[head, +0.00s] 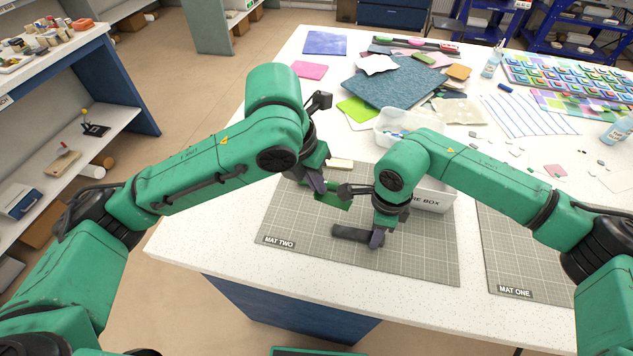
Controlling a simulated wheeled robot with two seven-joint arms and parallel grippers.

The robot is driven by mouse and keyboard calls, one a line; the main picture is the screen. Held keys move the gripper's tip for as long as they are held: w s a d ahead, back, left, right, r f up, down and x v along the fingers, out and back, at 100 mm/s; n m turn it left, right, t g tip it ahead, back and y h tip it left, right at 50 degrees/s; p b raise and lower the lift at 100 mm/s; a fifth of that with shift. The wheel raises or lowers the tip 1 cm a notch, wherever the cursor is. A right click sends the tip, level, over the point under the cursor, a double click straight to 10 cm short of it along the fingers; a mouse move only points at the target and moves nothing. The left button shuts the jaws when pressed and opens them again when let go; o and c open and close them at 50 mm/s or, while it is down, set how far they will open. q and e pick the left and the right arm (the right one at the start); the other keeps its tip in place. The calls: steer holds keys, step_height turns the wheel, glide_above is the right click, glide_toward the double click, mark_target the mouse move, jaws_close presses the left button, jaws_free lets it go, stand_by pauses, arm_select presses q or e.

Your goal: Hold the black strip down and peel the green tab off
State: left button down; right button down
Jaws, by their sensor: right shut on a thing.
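The black strip (350,233) lies on the grey grid mat labelled MAT TWO (300,225). My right gripper (376,239) points down at the strip's right end and is shut on it. The green tab (334,199) shows as a small flat green piece behind the strip, apart from it in the picture. My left gripper (318,184) is at the green tab's upper left edge. Its fingertips are small and partly hidden, so I cannot tell whether they are open or hold the tab.
A white box (432,200) with partly hidden lettering stands behind my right wrist. A clear tub (395,118) is behind it. A pale block (340,164) lies near my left wrist. MAT ONE (520,265) is at the right. Coloured sheets (395,85) cover the back. MAT TWO's front is clear.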

arm_select(q)
steer(key=shift+r, duration=0.8)
stand_by(2.5)
steer(key=shift+r, duration=2.45)
arm_select(e)
steer(key=shift+c, duration=2.2)
jaws_free()
arm_select(q)
steer(key=shift+f, duration=0.1)
arm_select(e)
step_height(320, 180, up, 12)
